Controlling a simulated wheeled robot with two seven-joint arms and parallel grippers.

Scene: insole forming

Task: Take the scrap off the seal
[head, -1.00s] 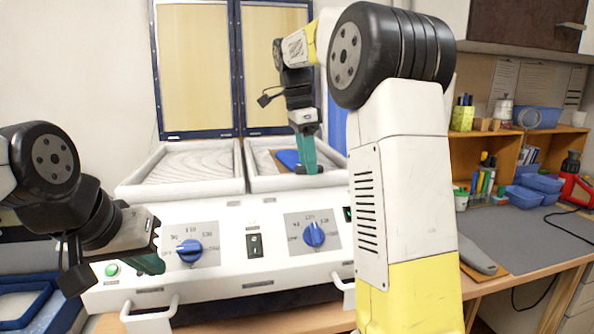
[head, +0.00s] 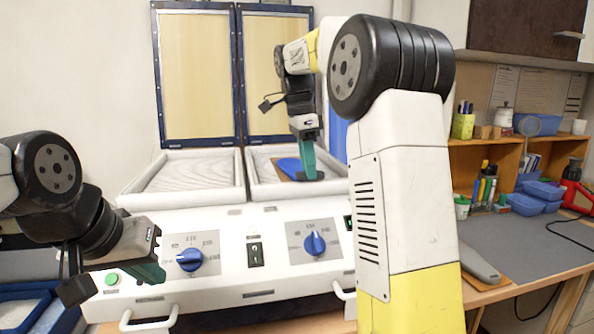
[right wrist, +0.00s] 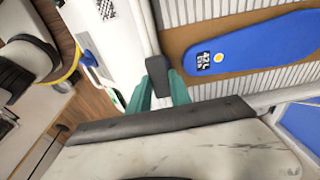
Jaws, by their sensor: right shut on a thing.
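My right gripper (head: 309,178) is low at the right bed of the white forming machine. In the right wrist view its teal fingers (right wrist: 160,90) are shut on a small dark grey scrap (right wrist: 158,74). The scrap is at the pale seal (right wrist: 140,24) around the bed; I cannot tell whether it still touches it. A blue insole (right wrist: 262,42) lies on a brown board (right wrist: 190,18) beside the gripper, and also shows in the head view (head: 288,166). My left gripper (head: 150,273) hangs in front of the machine's left panel; its jaw gap is not clear.
The left bed (head: 190,172) is empty, and both framed lids (head: 197,75) stand raised behind. A bench with blue bins (head: 540,192) is at the right. My right arm hides part of the machine.

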